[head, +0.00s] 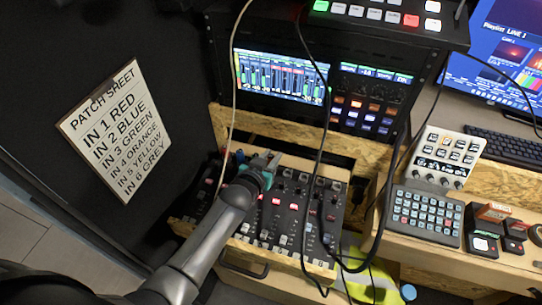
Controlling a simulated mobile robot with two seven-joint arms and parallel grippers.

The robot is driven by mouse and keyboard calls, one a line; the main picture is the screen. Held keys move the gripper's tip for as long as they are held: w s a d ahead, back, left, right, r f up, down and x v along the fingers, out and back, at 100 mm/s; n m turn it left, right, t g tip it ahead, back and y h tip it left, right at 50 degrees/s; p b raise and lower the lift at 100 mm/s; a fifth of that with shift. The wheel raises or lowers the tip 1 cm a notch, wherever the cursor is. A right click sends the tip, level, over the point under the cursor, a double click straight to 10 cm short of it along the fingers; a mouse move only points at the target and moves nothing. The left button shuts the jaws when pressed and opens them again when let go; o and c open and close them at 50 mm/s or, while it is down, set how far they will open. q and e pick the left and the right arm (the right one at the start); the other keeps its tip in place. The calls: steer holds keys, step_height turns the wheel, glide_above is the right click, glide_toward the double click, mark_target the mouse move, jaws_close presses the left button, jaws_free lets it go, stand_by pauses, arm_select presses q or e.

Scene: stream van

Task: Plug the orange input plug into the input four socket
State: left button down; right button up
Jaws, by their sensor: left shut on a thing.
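My left gripper (264,162) is at the back edge of the audio mixer (285,215), low over its row of sockets. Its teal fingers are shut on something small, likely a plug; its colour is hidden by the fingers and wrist. I cannot make out the orange plug or the input four socket, nor whether the held thing touches a socket. Small coloured plugs (240,156) show just left of the gripper. The patch sheet (116,130) on the dark wall at left reads IN 4 ORANGE. My right gripper is not in view.
A pale cable (233,95) hangs left of the gripper, and black cables (322,130) hang to its right across the mixer. A rack with lit screens (280,78) stands behind. A button panel (426,215) and a keyboard (505,150) are on the right desk.

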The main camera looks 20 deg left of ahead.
arm_select(q)
steer(key=shift+f+b, duration=0.35)
steer(key=shift+f, duration=0.1)
stand_by(0.3)
steer(key=shift+r+p, duration=0.9)
steer(key=shift+p, duration=0.15)
